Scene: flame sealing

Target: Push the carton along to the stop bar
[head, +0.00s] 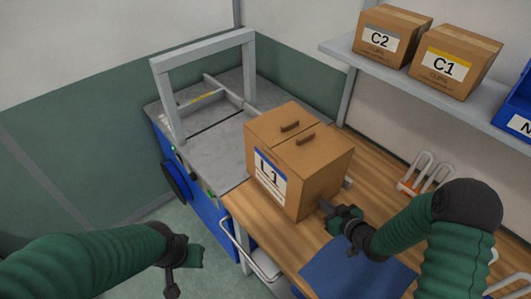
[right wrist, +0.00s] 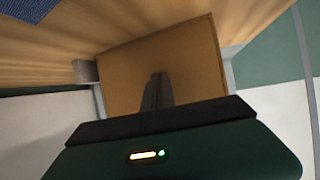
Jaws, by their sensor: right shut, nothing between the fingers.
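The brown carton (head: 318,172) labelled L1 stands upright on the wooden bench, at the edge of the grey metal machine table. It has two small brown tabs on top. A low grey bar (head: 231,92), which looks like the stop bar, lies across the metal table beyond the carton. My right gripper (head: 326,206) is shut and empty, its fingers pointing at the carton's lower near side. In the right wrist view the fingers (right wrist: 156,92) overlap the carton's face (right wrist: 190,60); I cannot tell whether they touch. My left gripper (head: 181,268) hangs over the floor, away from the carton.
A grey arch frame (head: 203,62) stands over the metal table (head: 215,145). Cartons C2 (head: 390,36) and C1 (head: 455,60) and a blue bin (head: 518,108) sit on a shelf. A blue mat (head: 350,275) and a white rack (head: 428,172) are on the bench.

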